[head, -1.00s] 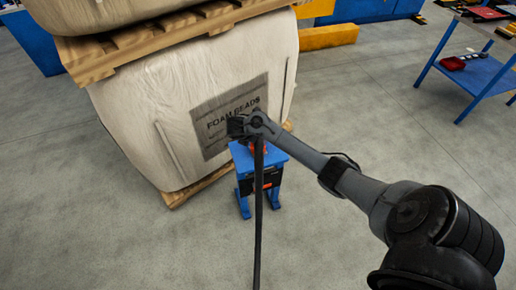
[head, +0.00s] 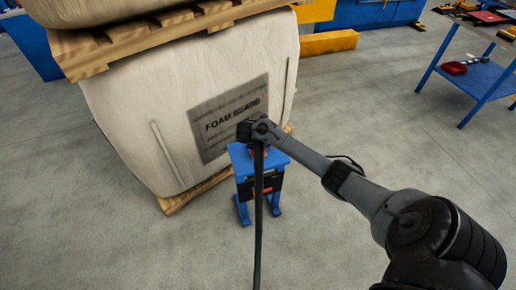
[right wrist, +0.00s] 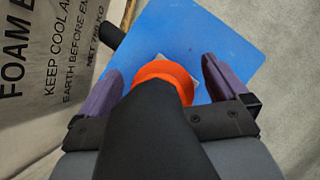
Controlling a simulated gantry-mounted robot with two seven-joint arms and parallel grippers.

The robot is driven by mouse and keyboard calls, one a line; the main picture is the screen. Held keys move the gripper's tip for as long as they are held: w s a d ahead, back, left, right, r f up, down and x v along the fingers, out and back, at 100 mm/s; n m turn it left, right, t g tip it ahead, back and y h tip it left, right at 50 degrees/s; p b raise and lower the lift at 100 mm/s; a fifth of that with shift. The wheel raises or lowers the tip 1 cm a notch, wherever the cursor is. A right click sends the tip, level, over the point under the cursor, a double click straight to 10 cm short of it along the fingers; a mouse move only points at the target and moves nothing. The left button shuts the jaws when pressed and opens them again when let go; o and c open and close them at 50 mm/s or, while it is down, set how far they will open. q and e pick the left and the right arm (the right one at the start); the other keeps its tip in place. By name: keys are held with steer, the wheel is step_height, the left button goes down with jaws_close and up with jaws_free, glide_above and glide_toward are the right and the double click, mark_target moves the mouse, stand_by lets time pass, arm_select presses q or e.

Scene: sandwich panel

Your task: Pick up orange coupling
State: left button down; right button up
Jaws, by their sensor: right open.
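The orange coupling (right wrist: 165,74) shows in the right wrist view as a rounded orange part over a blue surface. My right gripper (right wrist: 163,88) is open, with one purple finger on each side of the coupling and gaps between. A thick black part in the foreground hides the coupling's lower side. In the head view my right gripper (head: 247,131) is just above a small blue stand (head: 241,160), and only a trace of orange shows there. My left gripper is not in view.
A large white foam-beads sack (head: 150,115) on a wooden pallet stands close behind the stand. A dark hose or bar (head: 258,225) runs down in front of the stand. A blue table (head: 484,77) is at the upper right.

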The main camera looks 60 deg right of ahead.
steer(key=shift+c, duration=0.2)
steer(key=c, duration=1.1)
